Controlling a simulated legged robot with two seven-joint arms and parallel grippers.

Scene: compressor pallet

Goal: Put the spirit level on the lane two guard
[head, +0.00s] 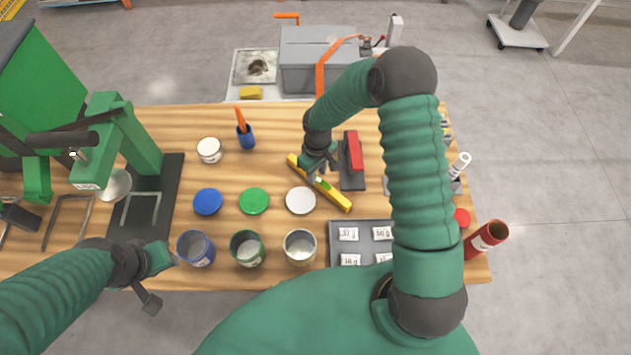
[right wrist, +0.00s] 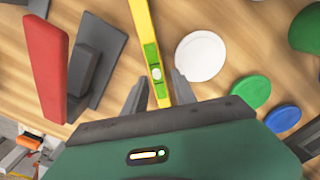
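The yellow spirit level (head: 335,195) lies on the wooden table, slanting down to the right in the head view. It also shows in the right wrist view (right wrist: 143,22), with a green vial section. My right gripper (head: 319,172) is over its middle. In the right wrist view its two fingers (right wrist: 160,85) stand apart, one on each side of the level, with gaps visible. My left gripper (head: 158,278) is near the table's front left edge, away from the level; its fingers are unclear. I cannot tell which thing is the lane two guard.
A red-topped grey tool (head: 354,160) lies close right of the level, and a white lid (head: 300,200) close left. Open cans (head: 300,247) and a grey tray (head: 374,230) are in front. A grey box (head: 310,62) stands beyond the table's far edge.

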